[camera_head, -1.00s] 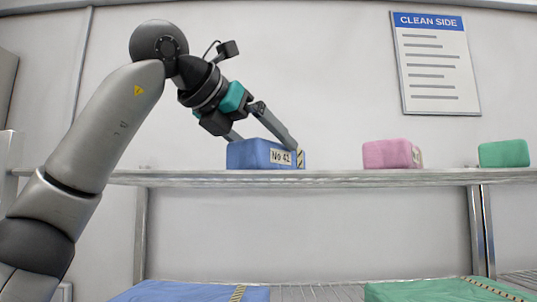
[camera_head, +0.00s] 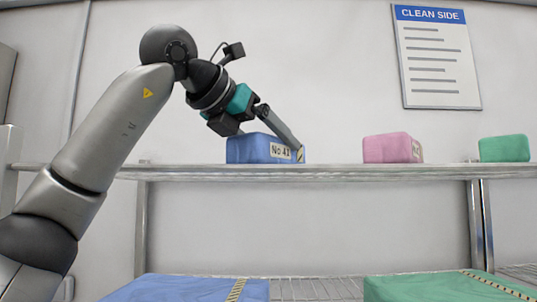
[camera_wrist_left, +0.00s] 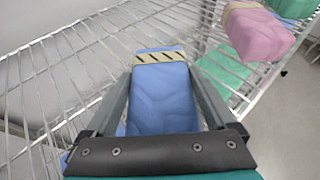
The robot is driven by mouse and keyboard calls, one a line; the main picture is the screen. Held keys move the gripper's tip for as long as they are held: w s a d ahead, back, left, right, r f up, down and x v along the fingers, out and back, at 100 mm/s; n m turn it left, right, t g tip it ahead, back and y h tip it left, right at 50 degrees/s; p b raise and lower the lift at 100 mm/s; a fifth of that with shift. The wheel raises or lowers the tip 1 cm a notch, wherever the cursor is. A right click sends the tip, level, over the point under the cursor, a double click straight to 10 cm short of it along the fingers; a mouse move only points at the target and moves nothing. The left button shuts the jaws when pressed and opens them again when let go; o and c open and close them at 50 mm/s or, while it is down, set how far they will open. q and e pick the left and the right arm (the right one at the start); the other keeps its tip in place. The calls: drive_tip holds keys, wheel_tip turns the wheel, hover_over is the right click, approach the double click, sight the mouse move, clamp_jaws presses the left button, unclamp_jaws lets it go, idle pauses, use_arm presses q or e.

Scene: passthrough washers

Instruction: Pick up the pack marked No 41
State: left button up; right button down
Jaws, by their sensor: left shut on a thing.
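The blue pack (camera_head: 250,148) sits on the upper wire shelf, with a white label that starts "No 4"; its last digit is too small to read surely. My left gripper (camera_head: 270,143) reaches down over this pack from above. In the left wrist view, its two fingers (camera_wrist_left: 163,92) lie along both sides of the blue pack (camera_wrist_left: 162,100), shut on it. The pack's striped band shows at its far end. In the head view, one finger shows at the pack's right end, and the other is hidden. My right gripper is not in view.
On the same upper shelf (camera_head: 340,173) a pink pack (camera_head: 387,148) and a green pack (camera_head: 504,149) stand to the right, with a clear gap before the pink one. Larger blue (camera_head: 190,289) and green (camera_head: 430,288) packs lie on the lower shelf. A "CLEAN SIDE" sign (camera_head: 437,55) hangs behind.

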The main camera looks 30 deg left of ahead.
use_arm(q)
drive_tip(key=shift+c, duration=1.1)
drive_tip(key=shift+r, duration=0.1)
wheel_tip(320, 180, up, 20)
drive_tip(key=p, duration=0.6)
drive_tip(key=shift+p, duration=0.3)
